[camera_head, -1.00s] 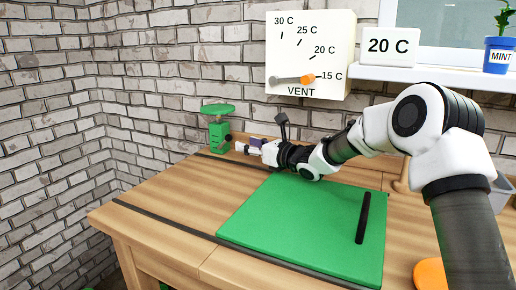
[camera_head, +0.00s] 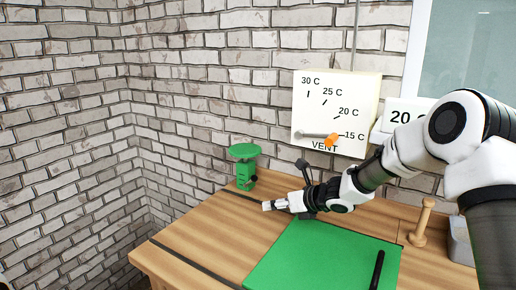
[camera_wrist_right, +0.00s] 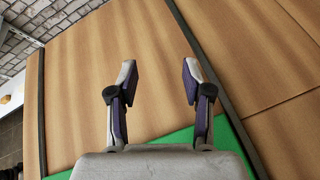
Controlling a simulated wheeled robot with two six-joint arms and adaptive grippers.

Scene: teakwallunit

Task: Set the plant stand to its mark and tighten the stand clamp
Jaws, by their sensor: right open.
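No mark for the stand can be made out. My right gripper (camera_head: 266,206) is low over the table, in front of and right of the stand, apart from it. In the right wrist view its two fingers (camera_wrist_right: 159,78) are spread with nothing between them. My left gripper is not in view.
A green mat (camera_head: 310,262) with a black bar (camera_head: 377,270) lies on the wooden table. A wooden peg (camera_head: 422,222) and a grey bin (camera_head: 461,240) stand at right. The vent dial (camera_head: 355,95) hangs on the wall. The table's left part is clear.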

